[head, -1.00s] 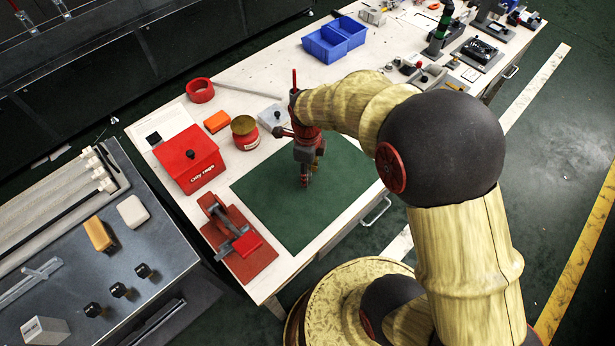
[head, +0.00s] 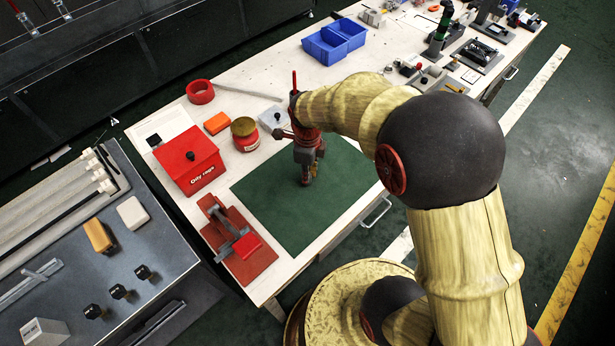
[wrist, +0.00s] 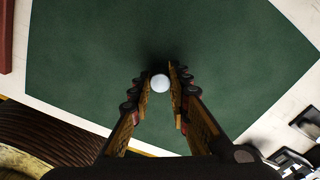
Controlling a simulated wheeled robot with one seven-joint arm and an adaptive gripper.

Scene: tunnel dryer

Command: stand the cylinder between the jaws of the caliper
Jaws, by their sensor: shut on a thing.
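My gripper (head: 307,181) points down over the green mat (head: 270,210). In the wrist view its two fingers (wrist: 160,86) are closed on the sides of a cylinder (wrist: 160,83). I see the cylinder end-on as a small pale round disc, so it appears upright. Its lower part is hidden, and I cannot tell whether it touches the mat. No caliper can be picked out with certainty. A red-based device (head: 262,262) with a grey crossbar and red blocks stands left of the mat, and I cannot tell whether it is the caliper.
A red box (head: 190,165), a red jar with a brownish lid (head: 245,142) and an orange block (head: 217,122) stand beyond the mat. Blue bins (head: 325,47) stand at the back. The mat around my gripper is clear. A grey bench (head: 165,235) stands at left.

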